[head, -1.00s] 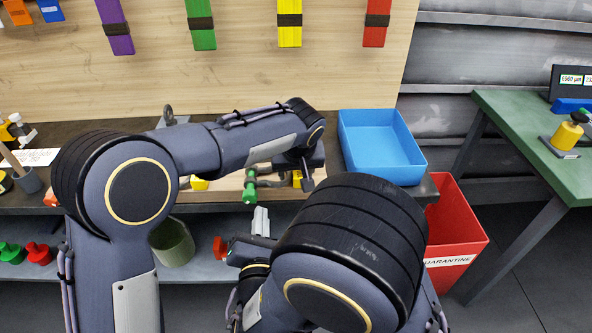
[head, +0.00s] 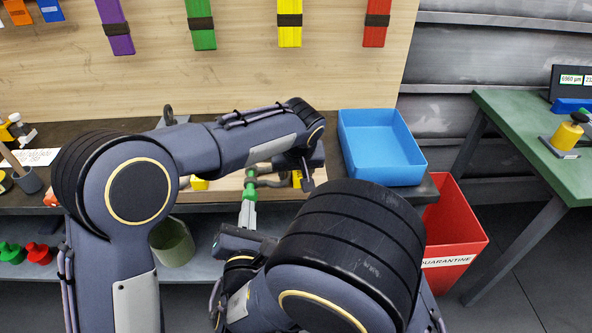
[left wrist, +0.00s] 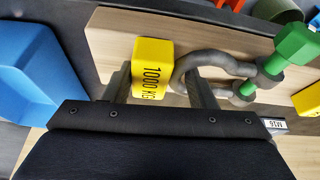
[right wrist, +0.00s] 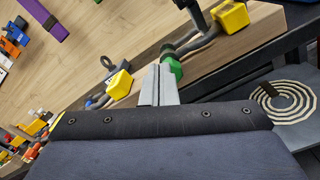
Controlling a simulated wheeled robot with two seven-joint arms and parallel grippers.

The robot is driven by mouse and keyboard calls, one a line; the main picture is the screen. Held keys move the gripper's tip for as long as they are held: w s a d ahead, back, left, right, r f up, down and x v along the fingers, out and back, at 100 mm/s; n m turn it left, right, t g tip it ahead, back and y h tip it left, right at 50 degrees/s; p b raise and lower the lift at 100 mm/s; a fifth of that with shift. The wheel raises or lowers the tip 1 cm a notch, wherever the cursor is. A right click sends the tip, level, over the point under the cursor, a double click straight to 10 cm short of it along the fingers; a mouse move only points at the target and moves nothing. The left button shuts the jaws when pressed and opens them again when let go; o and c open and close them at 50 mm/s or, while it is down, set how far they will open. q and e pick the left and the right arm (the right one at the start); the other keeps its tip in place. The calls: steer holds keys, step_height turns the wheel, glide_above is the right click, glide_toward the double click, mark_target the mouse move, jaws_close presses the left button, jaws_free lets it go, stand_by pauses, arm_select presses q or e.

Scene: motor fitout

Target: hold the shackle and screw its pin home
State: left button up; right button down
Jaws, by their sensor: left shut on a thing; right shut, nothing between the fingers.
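The grey shackle (head: 268,182) lies at the wooden board, its bow by a yellow 1000 KG block (left wrist: 153,62). It also shows in the right wrist view (right wrist: 190,46). Its pin has a green head (left wrist: 294,44), with green also inside the bow's end. My left gripper (left wrist: 162,88) is shut on the shackle at the yellow block, one finger on each side. The exact contact is unclear. My right gripper (head: 248,213) is shut and empty, its tips just in front of the green head (right wrist: 174,68). I cannot tell whether they touch.
The wooden board (left wrist: 110,30) lies on the dark bench. A blue bin (head: 382,150) stands right of my left gripper, with a red quarantine bin (head: 455,235) below. A green pot (head: 172,243) and green and red parts sit on the lower shelf.

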steer(key=shift+w, duration=2.05)
steer(key=shift+f, duration=0.25)
steer(key=shift+d+f, duration=0.15)
steer(key=shift+d, duration=0.2)
steer(key=shift+d+f, duration=0.25)
steer(key=shift+d, duration=0.15)
steer(key=shift+d+f, duration=0.2)
steer(key=shift+f, duration=0.1)
